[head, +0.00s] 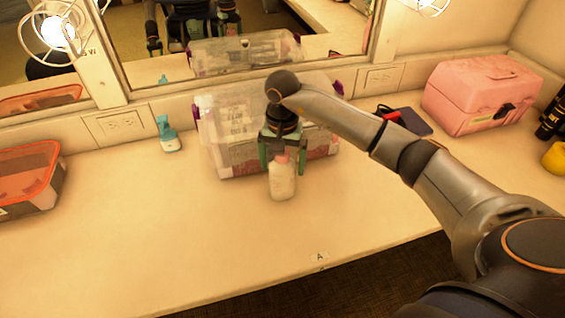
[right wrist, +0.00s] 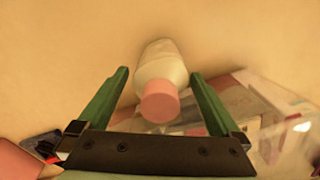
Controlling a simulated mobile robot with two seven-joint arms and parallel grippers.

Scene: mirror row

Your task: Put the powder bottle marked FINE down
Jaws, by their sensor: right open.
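A white powder bottle (head: 283,181) with a pink cap stands upright on the counter, in front of a clear plastic box. My right gripper (head: 283,171) is open above and around it, one green finger on each side. In the right wrist view the bottle (right wrist: 161,65) is between the spread fingers of the gripper (right wrist: 160,76), with gaps on both sides. No marking on the bottle can be read. My left gripper shows only as a possible reflection in the mirror.
The clear box (head: 217,160) with purple latches is close behind the bottle. A teal-and-white bottle (head: 170,143) stands left of it, an orange-lidded container (head: 30,200) far left, and a pink case (head: 475,105) right. The counter (head: 180,235) in front is clear.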

